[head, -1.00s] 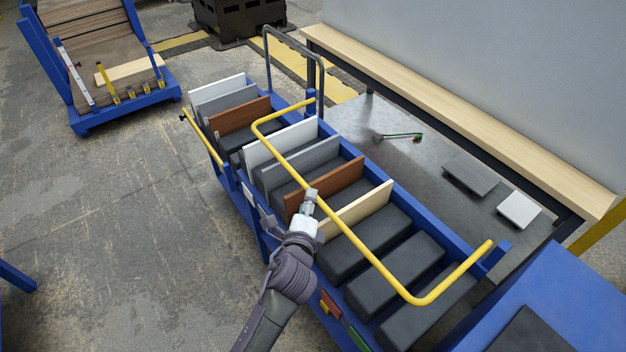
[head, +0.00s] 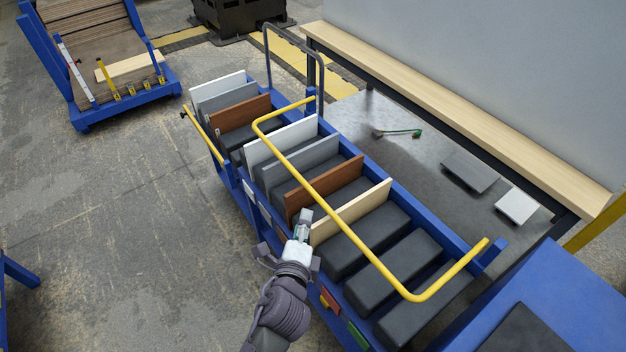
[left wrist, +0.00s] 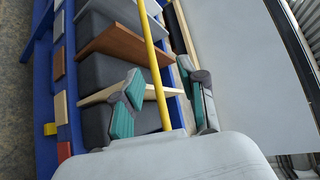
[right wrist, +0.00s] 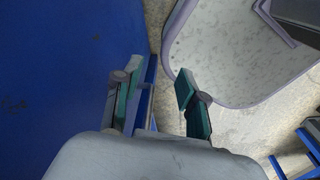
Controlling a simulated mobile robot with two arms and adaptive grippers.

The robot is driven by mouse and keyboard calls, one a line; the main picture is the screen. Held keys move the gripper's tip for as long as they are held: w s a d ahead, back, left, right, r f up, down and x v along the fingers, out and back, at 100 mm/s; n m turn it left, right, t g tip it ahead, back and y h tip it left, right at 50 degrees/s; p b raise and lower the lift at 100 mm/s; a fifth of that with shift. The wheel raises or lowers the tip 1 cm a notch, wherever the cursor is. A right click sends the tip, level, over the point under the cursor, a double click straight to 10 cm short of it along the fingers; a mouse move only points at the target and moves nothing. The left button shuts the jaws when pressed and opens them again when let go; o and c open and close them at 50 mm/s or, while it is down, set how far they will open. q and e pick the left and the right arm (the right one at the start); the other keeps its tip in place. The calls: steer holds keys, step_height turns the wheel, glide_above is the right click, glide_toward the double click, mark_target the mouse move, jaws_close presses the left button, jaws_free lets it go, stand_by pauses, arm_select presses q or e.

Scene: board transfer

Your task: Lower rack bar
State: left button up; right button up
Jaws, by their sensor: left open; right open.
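The rack bar (head: 340,222) is a yellow U-shaped tube lying across the top of the blue rack cart (head: 395,205), over the boards and dark blocks. My left gripper (head: 305,217) is open and empty, just to the left of the bar's long side in the head view. In the left wrist view the bar (left wrist: 152,55) runs between the two spread fingers (left wrist: 163,98); whether it lies between them in depth, I cannot tell. My right gripper (right wrist: 157,98) is open and empty beside a blue surface in the right wrist view; the head view does not show it.
Upright boards, including a brown one (head: 325,188) and a cream one (head: 352,212), stand in the cart. A long wooden-topped bench (head: 450,110) lies along the right side. A second blue cart (head: 125,112) stands far left.

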arm_select(q)
steer(key=shift+s+r, duration=0.1)
steer(key=shift+s, duration=0.4)
steer(key=shift+s+a, duration=0.1)
steer(key=v, duration=1.1)
steer(key=shift+s, duration=0.4)
